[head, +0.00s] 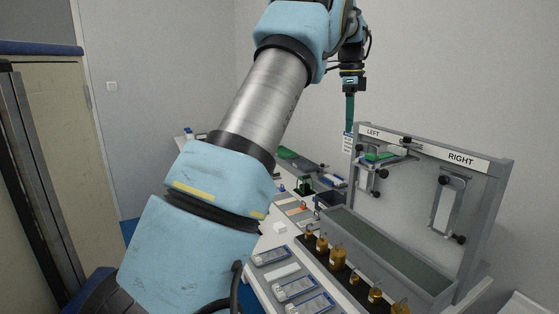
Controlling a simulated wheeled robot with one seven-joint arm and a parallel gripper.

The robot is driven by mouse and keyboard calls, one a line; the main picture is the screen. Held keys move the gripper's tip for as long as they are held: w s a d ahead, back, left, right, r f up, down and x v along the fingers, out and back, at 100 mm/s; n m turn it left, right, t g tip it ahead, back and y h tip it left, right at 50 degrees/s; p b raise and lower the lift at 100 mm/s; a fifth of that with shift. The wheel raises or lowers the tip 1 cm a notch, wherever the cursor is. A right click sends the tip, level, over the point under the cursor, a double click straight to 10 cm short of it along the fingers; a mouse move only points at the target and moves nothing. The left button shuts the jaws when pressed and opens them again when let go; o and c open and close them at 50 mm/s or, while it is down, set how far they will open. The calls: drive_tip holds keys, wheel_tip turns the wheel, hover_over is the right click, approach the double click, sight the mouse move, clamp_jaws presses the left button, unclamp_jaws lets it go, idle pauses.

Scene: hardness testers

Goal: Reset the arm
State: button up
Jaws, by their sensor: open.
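My arm comes up from the bottom left and bends over at the top, in light blue and bare metal. My gripper (350,125) hangs pointing down at its end, just above and behind the left end of the rack's top edge. Its teal fingers are seen edge-on and nothing shows held between them. It is open and apart from the table. The lower tip is close to the rack's corner in the picture, and I cannot tell whether there is a gap in depth.
A grey rack (412,190) has LEFT and RIGHT stations. A green piece (380,156) sits at LEFT. A grey trough (388,242) lies in front, then several brass weights (338,258) on a black strip. Several grey testers (294,288) lie nearer. My arm hides part of the table.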

drive_tip(key=s+a+f+n+b, duration=0.1)
drive_tip(key=s+a+f+n, duration=0.4)
drive_tip(key=a, duration=0.4)
drive_tip(key=s+a+f+n+b, duration=0.1)
drive_tip(key=s+a+f+n, duration=0.1)
drive_tip(key=a+f+n, duration=0.5)
drive_tip(key=s+a+f+n, duration=0.3)
drive_tip(key=s+a, duration=0.1)
drive_tip(key=s, duration=0.2)
drive_tip(key=s+a+f+n+t+b, duration=0.1)
drive_tip(key=s+a+f+n, duration=0.1)
drive_tip(key=s, duration=0.5)
drive_tip(key=s+a+f+n, duration=0.3)
drive_tip(key=s+a+f, duration=0.2)
drive_tip(key=s, duration=0.1)
drive_tip(key=shift+s+a+f+n+b, duration=0.3)
drive_tip(key=shift+a+b, duration=0.05)
